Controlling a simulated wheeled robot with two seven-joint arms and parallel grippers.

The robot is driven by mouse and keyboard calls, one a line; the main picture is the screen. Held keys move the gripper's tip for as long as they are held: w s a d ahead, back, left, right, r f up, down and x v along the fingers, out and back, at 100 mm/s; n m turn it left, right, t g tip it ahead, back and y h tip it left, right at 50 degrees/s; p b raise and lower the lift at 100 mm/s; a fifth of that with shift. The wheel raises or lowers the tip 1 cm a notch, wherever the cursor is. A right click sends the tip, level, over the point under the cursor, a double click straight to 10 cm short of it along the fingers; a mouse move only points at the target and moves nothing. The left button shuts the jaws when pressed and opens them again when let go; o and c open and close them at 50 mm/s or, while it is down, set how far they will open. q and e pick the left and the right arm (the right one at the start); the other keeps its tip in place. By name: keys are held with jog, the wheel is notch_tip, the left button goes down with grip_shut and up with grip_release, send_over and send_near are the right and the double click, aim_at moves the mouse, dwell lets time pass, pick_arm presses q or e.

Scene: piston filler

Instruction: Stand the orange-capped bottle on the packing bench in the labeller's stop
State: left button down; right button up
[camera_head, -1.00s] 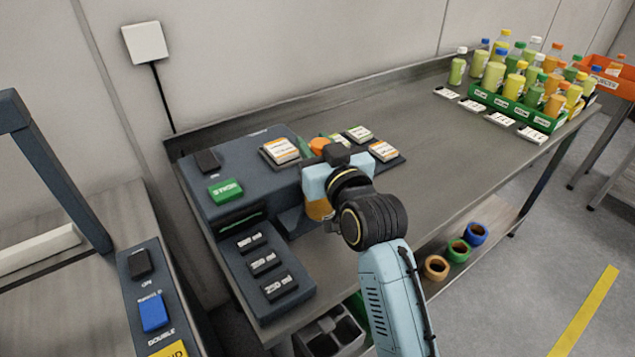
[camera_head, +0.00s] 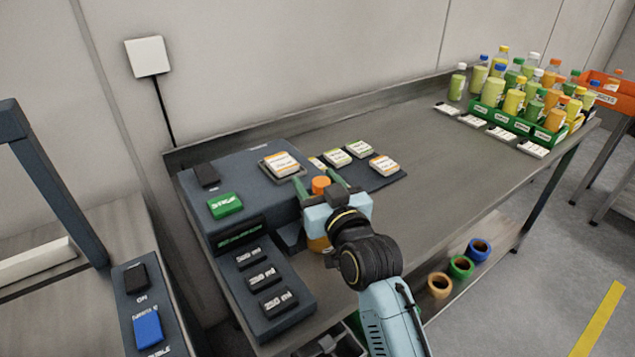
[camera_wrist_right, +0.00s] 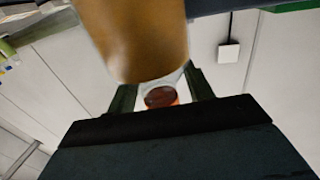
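The orange-capped bottle stands upright at the front right side of the dark labeller (camera_head: 245,185). Its orange cap (camera_head: 320,184) and part of its orange body (camera_head: 318,244) show in the head view. My right gripper (camera_head: 319,187) is around it, with fingers spread either side and a gap beside the cap. The palm hides the bottle's middle and most of the stop. In the right wrist view the bottle's brownish-orange body (camera_wrist_right: 140,35) fills the top, between the two fingers. Whether the base sits fully against the stop is hidden. My left gripper is out of view.
Label stacks (camera_head: 384,165) lie on the labeller's top and right plate. A green crate (camera_head: 515,118) of several bottles stands at the bench's far right, with white cards before it. The mid-bench (camera_head: 420,135) is clear.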

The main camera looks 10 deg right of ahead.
jog(key=shift+r, duration=0.15)
jog(key=s+d+p, duration=0.1)
jog(key=s+d, duration=0.1)
jog(key=s, duration=0.9)
jog(key=shift+s+d, duration=0.15)
jog(key=shift+s, duration=0.25)
